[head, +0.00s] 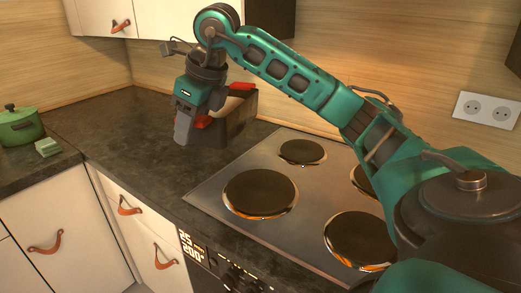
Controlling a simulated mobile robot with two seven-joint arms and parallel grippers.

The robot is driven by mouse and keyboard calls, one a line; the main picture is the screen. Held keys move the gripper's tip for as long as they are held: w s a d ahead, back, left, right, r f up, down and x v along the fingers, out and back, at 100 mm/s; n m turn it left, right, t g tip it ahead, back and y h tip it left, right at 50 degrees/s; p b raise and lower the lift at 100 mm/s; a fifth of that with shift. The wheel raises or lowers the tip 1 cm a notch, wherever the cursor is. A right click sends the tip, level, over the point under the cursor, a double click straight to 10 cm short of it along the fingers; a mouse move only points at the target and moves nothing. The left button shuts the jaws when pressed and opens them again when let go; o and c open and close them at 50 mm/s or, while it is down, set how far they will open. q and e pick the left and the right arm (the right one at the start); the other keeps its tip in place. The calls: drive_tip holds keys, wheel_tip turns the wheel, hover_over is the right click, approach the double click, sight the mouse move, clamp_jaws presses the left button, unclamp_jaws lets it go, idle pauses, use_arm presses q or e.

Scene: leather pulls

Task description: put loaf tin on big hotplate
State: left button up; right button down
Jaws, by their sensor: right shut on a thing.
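My right gripper (195,125) reaches in from the right and is shut on the loaf tin (235,119). The tin is dark, box-shaped and partly hidden by the gripper. It appears held above the dark worktop, behind and left of the hob. The front-left hotplate (260,193) is a large dark disc with a shiny rim, with nothing on it. The front-right hotplate (358,238) also looks large and is bare. The back-left hotplate (302,151) is smaller. My left gripper is not in view.
The hob (225,188) has another hotplate at the back right, partly hidden by my right arm. Wall cupboards hang above.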

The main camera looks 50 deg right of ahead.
sight(210, 132)
drive_tip(key=d+r+m+h, duration=0.1)
drive_tip(key=m, duration=0.1)
drive_tip(key=d+r+m+h, duration=0.1)
drive_tip(key=m, duration=0.1)
drive_tip(key=d+r+m, duration=0.1)
drive_tip(key=m, duration=0.2)
drive_tip(key=shift+s+d+r+h, duration=0.2)
drive_tip(key=shift+d+r+h, duration=0.05)
drive_tip(key=shift+r+h, duration=0.15)
drive_tip(key=shift+d+f+b, duration=0.1)
drive_tip(key=shift+d+b, duration=0.05)
drive_tip(key=shift+b, duration=0.15)
drive_tip(key=shift+m, duration=0.3)
wheel_tip(210, 132, down, 6)
drive_tip(key=b, duration=0.3)
drive_tip(key=shift+s+f, duration=0.1)
drive_tip(key=shift+f, duration=0.1)
wheel_tip(210, 132, down, 13)
drive_tip(key=shift+f+b, duration=0.15)
drive_tip(key=shift+b, duration=0.55)
drive_tip(key=c, duration=0.6)
unclamp_jaws()
drive_tip(key=shift+o, duration=0.2)
